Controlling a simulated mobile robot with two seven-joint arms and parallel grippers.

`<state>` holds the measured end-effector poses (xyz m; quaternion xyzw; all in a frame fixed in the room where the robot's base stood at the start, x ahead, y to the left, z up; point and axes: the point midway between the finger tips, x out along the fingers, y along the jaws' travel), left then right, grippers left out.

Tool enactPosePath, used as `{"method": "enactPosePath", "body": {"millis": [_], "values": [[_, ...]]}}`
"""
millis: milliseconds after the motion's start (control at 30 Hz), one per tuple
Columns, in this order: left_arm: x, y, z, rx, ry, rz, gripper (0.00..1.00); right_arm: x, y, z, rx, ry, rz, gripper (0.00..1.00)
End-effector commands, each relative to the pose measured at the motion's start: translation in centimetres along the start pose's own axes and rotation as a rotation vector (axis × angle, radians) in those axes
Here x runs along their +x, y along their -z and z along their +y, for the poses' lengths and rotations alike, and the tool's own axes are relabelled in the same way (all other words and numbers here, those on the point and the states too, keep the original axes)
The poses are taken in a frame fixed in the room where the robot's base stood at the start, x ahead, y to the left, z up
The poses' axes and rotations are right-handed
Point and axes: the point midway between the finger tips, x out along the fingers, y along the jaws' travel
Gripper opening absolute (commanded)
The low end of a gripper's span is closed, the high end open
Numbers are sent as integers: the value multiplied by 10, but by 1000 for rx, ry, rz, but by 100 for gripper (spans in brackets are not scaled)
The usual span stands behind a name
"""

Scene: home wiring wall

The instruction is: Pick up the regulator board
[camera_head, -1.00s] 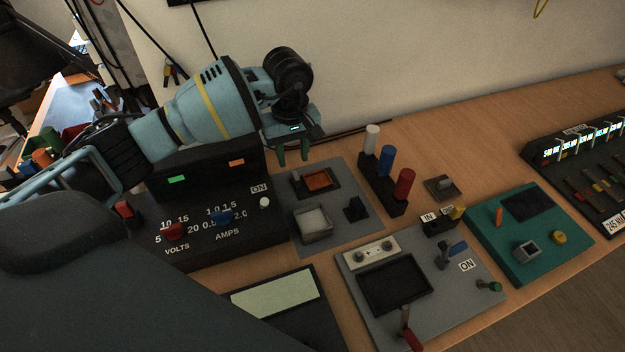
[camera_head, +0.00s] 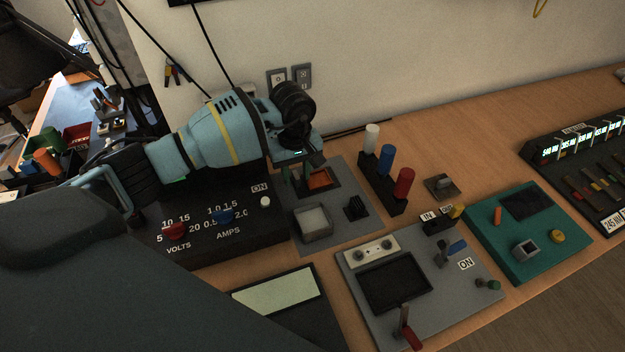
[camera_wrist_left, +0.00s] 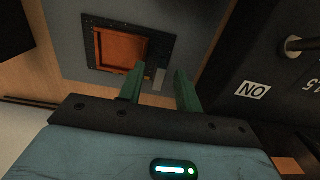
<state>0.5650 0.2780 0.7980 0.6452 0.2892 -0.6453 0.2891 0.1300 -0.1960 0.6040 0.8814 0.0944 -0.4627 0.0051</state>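My left gripper (camera_head: 296,173) is open, with its two green fingers pointing down over the back left of a grey panel (camera_head: 336,229). An orange square in a dark frame (camera_head: 320,179) lies on that panel, just right of the fingers. In the left wrist view, the open fingers (camera_wrist_left: 160,72) are beside the orange square (camera_wrist_left: 121,50), with a small grey tab (camera_wrist_left: 159,79) between them. I cannot tell for sure which part is the regulator board. The grey panel also carries a pale square (camera_head: 312,220) and a black finned block (camera_head: 356,207). My right gripper is not in view.
A black power supply with knobs (camera_head: 214,246) stands close left of the grey panel. Upright white, blue and red cylinders (camera_head: 387,160) stand to its right. A grey switch panel (camera_head: 430,300) and a teal board (camera_head: 514,262) lie farther right. The wall is behind.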

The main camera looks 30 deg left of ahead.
Motion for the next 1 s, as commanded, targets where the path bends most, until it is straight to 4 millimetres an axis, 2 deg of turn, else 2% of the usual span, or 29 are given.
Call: {"method": "enactPosePath", "body": {"millis": [33, 233, 267, 533, 667, 1000], "values": [[0, 0, 0, 0, 0, 0, 27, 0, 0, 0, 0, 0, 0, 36], [0, 0, 0, 0, 0, 0, 1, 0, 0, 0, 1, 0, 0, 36], [0, 0, 0, 0, 0, 0, 0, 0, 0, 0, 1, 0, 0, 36], [-1, 0, 0, 0, -1, 1, 0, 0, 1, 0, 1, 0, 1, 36], [-9, 1, 0, 0, -3, 2, 0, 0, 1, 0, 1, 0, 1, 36], [-68, 1, 0, 1, -4, 3, 0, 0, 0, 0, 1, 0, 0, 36]]}}
